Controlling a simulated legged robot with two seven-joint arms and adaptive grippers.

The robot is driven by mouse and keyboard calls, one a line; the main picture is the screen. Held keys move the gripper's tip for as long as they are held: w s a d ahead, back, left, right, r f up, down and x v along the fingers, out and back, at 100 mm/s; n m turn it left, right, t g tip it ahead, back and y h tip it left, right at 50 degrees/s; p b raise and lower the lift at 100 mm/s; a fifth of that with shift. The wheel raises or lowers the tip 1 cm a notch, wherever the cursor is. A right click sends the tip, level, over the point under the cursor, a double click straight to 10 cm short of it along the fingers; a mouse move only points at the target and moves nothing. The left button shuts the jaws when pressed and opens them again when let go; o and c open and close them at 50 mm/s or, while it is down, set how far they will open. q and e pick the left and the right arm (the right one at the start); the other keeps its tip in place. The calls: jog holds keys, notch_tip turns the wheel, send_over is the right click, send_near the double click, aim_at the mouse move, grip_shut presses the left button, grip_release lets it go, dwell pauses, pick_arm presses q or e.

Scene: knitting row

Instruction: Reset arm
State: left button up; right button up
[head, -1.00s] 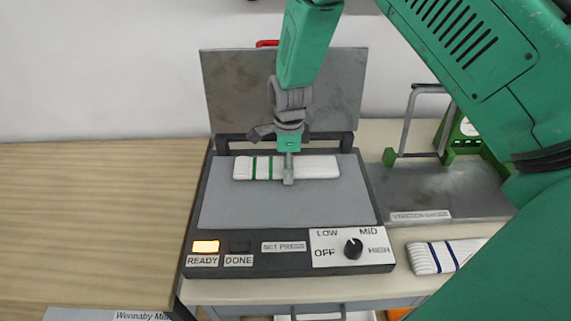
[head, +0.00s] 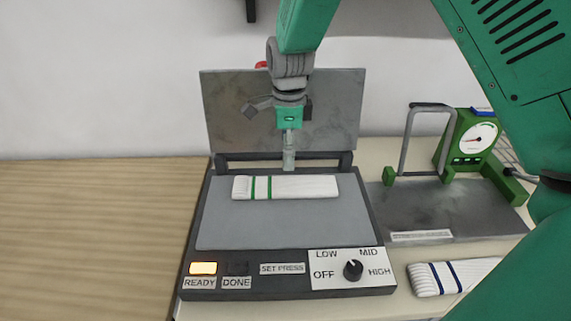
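My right gripper (head: 289,160), on the arm that comes in from the right, points down over the back of the press. It is apart from the knit piece, and its fingers show as one narrow column, so I cannot tell whether they are open. The white knit piece with green stripes (head: 300,187) lies flat on the grey press bed (head: 285,225). The press lid (head: 235,105) stands open behind it. The READY lamp (head: 203,268) is lit and the DONE lamp is dark. The knob (head: 353,270) points up, near MID. My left gripper is out of view.
A green gauge device (head: 466,140) with a grey handle (head: 403,145) stands on a grey plate at right. A white knit piece with blue stripes (head: 450,278) lies in front of it. The wooden table (head: 90,230) at left is bare.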

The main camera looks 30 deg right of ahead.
jog(key=shift+a+r, duration=0.1)
jog(key=shift+r, duration=0.35)
jog(key=shift+a, duration=0.25)
